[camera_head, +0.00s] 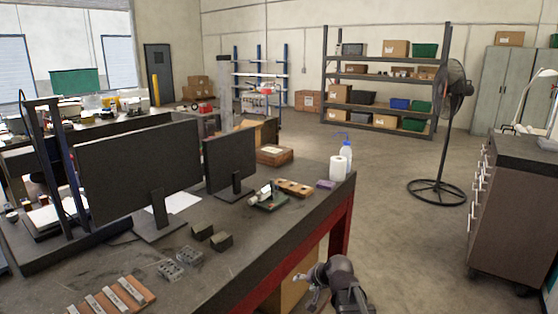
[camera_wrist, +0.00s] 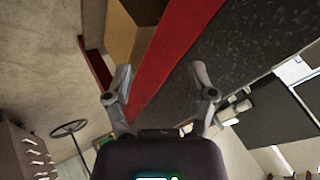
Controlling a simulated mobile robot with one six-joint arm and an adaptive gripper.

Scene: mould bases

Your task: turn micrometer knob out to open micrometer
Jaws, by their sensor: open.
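What looks like the micrometer (camera_head: 264,195), a small pale metal piece on a green base, sits on the dark workbench (camera_head: 262,236) in the head view, right of the small monitor. It is too small to make out its knob or opening. My gripper (camera_head: 308,283) is low in the head view, beside the bench's red front side and apart from the micrometer. In the wrist view my gripper (camera_wrist: 162,75) has its two fingers spread with nothing between them. A pale cylindrical item (camera_wrist: 232,112) shows beyond the right finger; I cannot tell what it is.
Around the micrometer are a wooden block with holes (camera_head: 293,188), a purple box (camera_head: 325,184), a white roll (camera_head: 338,168) and a small monitor (camera_head: 230,160). The red bench side (camera_wrist: 175,55) crosses the wrist view.

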